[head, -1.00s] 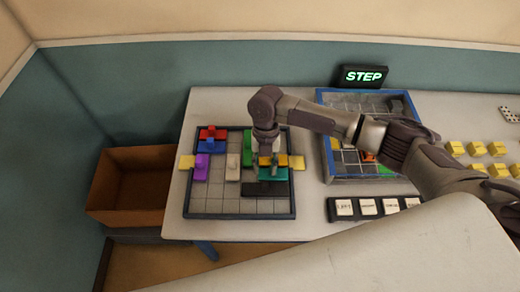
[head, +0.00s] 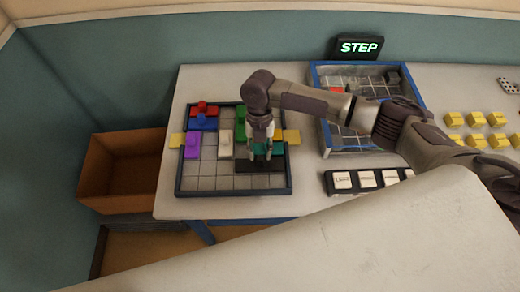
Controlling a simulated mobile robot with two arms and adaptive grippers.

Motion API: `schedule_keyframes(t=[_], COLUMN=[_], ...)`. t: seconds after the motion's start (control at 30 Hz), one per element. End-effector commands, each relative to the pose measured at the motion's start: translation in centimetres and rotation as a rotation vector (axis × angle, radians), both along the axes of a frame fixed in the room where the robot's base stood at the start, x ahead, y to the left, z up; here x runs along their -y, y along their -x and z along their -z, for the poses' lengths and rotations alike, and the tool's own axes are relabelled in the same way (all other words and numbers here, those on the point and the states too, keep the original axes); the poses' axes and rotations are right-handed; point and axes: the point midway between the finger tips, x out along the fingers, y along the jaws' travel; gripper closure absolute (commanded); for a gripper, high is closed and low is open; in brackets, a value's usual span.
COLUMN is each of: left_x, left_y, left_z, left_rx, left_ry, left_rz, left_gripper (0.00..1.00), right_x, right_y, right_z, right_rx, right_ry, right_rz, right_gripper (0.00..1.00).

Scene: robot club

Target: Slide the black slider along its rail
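The black slider (head: 278,167) lies crosswise in the lower right part of the dark-framed puzzle tray (head: 235,193). My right gripper (head: 261,158) points down over it, with its two fingers apart and their tips at the slider. The fingers cover the slider's middle, so its knob is hidden and contact is unclear. A teal slider (head: 278,149) shows just behind the fingers. My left gripper is not in view.
Green (head: 241,118), beige (head: 226,142), purple (head: 191,147), blue (head: 203,123) and red (head: 207,108) sliders share the tray. Bare cells lie left of and in front of the black slider. A blue-rimmed tray (head: 316,85) and labelled buttons (head: 342,181) stand to the right.

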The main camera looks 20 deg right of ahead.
Motion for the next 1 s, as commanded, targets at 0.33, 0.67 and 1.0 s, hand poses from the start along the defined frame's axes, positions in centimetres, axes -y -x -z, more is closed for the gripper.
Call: schedule_keyframes(t=[0.33,0.67,1.0], left_x=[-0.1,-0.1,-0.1], left_y=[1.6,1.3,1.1], left_z=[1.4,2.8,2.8], left_rx=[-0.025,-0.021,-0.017], left_ry=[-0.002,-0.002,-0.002], left_rz=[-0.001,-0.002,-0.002], left_gripper=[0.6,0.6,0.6], right_x=[-0.1,-0.1,-0.1], right_y=[0.0,-0.1,-0.1], right_z=[1.9,3.8,4.0], right_rx=[0.0,-0.001,0.0], right_ry=[0.0,-0.001,0.0], right_rz=[0.0,0.0,0.0], right_gripper=[0.65,0.65,0.65])
